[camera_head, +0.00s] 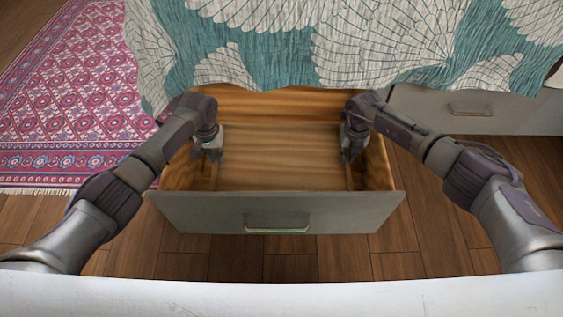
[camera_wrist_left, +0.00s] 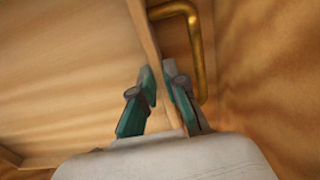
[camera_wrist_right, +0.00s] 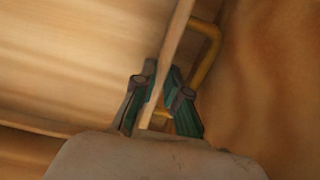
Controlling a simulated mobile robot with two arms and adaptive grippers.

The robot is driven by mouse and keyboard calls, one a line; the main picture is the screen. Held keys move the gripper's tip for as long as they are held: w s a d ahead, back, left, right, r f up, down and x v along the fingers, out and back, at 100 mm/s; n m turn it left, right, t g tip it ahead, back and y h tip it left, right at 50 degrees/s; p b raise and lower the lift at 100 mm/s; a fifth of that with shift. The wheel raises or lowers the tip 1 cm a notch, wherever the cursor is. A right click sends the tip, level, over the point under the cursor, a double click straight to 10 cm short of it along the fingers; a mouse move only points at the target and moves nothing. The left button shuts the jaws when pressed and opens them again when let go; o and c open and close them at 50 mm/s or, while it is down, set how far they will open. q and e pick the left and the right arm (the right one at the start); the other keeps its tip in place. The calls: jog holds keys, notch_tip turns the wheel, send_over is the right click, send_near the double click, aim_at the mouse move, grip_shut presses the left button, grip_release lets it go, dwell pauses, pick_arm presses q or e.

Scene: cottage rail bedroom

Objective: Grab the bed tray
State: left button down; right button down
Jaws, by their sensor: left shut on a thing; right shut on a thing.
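The bed tray (camera_head: 280,158) is a light wooden tray lying flat inside the open drawer (camera_head: 230,210). My left gripper (camera_head: 212,154) reaches into the drawer and is shut on the tray's left side wall. In the left wrist view its fingers (camera_wrist_left: 160,90) pinch the thin wooden rim, beside a brass handle (camera_wrist_left: 196,50). My right gripper (camera_head: 350,153) is shut on the tray's right side wall. In the right wrist view its fingers (camera_wrist_right: 160,95) stand on both sides of the rim, close to another brass handle (camera_wrist_right: 208,55). The tray's underside is hidden.
The bed's teal and white cover (camera_head: 290,45) hangs just behind the drawer. A second drawer (camera_head: 500,108) under the bed is shut on the right. A pink rug (camera_head: 70,90) lies at the left. Wooden floor (camera_head: 415,225) shows around the drawer.

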pick_arm(q)
jog(key=shift+r, duration=0.15)
pick_arm(e)
jog(key=shift+r, duration=0.15)
